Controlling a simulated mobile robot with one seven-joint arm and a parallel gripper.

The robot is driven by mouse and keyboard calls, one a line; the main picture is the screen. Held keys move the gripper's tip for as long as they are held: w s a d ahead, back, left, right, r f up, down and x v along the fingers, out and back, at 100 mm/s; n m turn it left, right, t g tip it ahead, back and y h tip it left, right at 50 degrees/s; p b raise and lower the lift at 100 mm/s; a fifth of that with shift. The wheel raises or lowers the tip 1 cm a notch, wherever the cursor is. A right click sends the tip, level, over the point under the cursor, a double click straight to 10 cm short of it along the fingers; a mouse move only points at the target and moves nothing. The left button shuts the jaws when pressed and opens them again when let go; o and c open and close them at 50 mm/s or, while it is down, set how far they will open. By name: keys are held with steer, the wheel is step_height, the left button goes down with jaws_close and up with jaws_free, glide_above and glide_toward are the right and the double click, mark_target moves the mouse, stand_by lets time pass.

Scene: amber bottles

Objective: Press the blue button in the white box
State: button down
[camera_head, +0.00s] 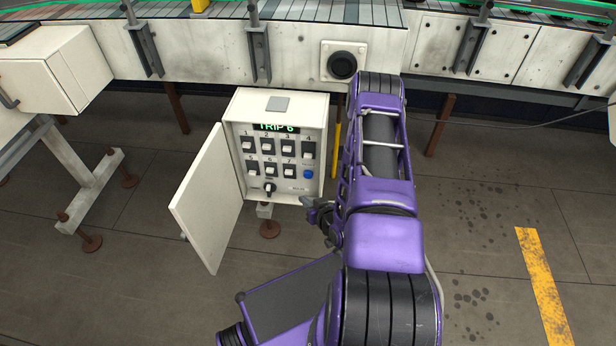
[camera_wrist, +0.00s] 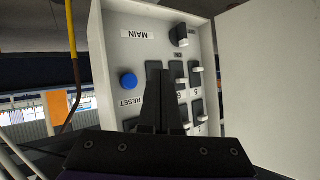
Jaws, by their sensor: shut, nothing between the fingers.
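The white box (camera_head: 307,105) stands in the middle of the head view with its door (camera_head: 210,196) swung open to the left. The round blue button (camera_head: 308,174) is at the lower right of its panel. In the wrist view the blue button (camera_wrist: 128,81) sits beside the RESET label and is unobstructed. My gripper (camera_head: 318,212) is in front of the box's lower right corner, partly hidden by my arm in the head view. In the wrist view my gripper (camera_wrist: 159,68) is shut and empty, its fingertips to the right of the button. I cannot tell the gap to the panel.
The panel has several numbered black switches (camera_head: 268,147), a dark rotary knob (camera_head: 269,188) labelled MAIN in the wrist view, and a green display (camera_head: 276,127) reading TRIP 6. A yellow cable (camera_head: 337,150) hangs right of the box. A conveyor frame (camera_head: 200,62) runs behind.

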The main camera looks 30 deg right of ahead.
mark_target(304, 177)
steer(key=w+d, duration=0.3)
steer(key=w, duration=0.2)
steer(key=shift+w+d, duration=0.25)
steer(key=shift+d, duration=0.05)
stand_by(1.9)
steer(key=shift+w+d, duration=0.25)
steer(key=shift+w, duration=0.1)
steer(key=shift+w+d, duration=0.25)
steer(key=shift+w, duration=0.1)
stand_by(0.8)
steer(key=shift+s, duration=0.1)
steer(key=shift+s+a, duration=0.5)
steer(key=shift+s, duration=0.15)
steer(key=shift+s+a+p, duration=0.2)
steer(key=shift+s+a, duration=0.5)
steer(key=shift+s, duration=0.35)
steer(key=shift+s+a+p, duration=0.2)
steer(key=shift+s+a, duration=0.5)
steer(key=shift+s, duration=0.3)
